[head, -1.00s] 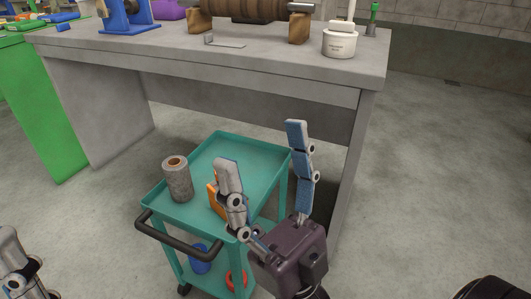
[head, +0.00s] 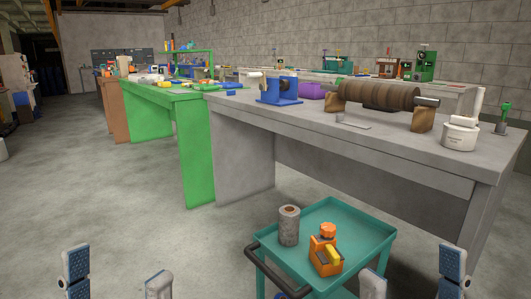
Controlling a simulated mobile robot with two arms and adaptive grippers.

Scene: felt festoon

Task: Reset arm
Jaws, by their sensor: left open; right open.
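My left gripper (head: 118,279) shows at the bottom left of the head view, its two fingers upright and wide apart with nothing between them. My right gripper (head: 413,279) shows at the bottom right, also open and empty, in front of the cart's right part. Only the fingers of both show; the palms and arms are cut off by the lower edge. The teal cart (head: 365,222) stands between and beyond them. On its top tray are a grey roll (head: 289,227) standing upright and an orange device (head: 325,258) with a yellow part.
A grey workbench (head: 400,165) stands behind the cart, with a brown roller (head: 378,95), a blue stand (head: 278,90) and a white pot (head: 460,134) on it. A green bench (head: 198,150) adjoins it at left. The floor (head: 100,200) at left is clear.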

